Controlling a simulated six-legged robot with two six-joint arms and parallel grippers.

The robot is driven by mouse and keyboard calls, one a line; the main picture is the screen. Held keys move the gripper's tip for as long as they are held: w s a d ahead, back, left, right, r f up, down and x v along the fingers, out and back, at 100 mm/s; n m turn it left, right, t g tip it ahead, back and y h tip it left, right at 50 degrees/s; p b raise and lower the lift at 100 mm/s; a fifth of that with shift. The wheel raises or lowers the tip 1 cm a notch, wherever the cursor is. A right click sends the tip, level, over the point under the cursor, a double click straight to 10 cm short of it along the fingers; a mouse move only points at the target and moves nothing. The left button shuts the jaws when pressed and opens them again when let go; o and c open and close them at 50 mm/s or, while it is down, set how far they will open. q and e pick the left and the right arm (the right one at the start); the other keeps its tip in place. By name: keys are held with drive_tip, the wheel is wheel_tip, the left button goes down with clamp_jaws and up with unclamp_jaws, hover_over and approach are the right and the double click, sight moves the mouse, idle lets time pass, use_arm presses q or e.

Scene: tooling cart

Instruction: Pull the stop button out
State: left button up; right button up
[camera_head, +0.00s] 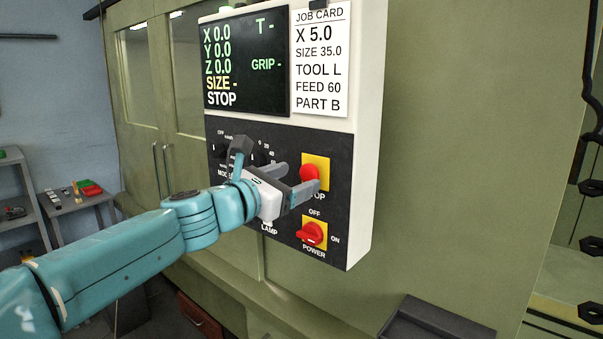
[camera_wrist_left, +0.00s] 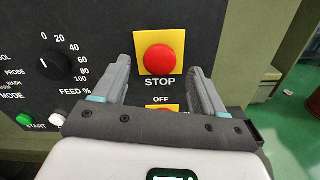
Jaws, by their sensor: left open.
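The red stop button (camera_head: 309,173) sits on a yellow square plate on the black control panel (camera_head: 335,200). In the left wrist view the stop button (camera_wrist_left: 160,59) shows whole, above the STOP label and between the two fingers. My left gripper (camera_head: 297,182) is open in front of the panel, its fingers pointing at the button. It shows in the left wrist view too (camera_wrist_left: 160,77), one finger to each side of the button and nothing between them. I cannot tell whether the fingertips reach past the button's face. My right gripper is not in view.
A red power switch (camera_head: 312,234) is just below the stop button. A feed knob (camera_wrist_left: 65,63) and a green start button (camera_wrist_left: 23,119) lie to the left. A screen (camera_head: 246,62) reads STOP, with a job card (camera_head: 321,60) beside it. A dark tray (camera_head: 430,322) lies below right.

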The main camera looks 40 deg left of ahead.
use_arm(q)
drive_tip(key=shift+w+d, duration=0.15)
drive_tip(key=shift+w, duration=1.25)
drive_tip(key=c, duration=1.1)
drive_tip(key=shift+s, duration=0.5)
drive_tip(key=shift+c, duration=0.2)
drive_tip(key=o, duration=1.1)
drive_tip(key=shift+o, duration=0.2)
drive_tip(key=shift+s+r, duration=0.1)
drive_tip(key=shift+s, duration=0.05)
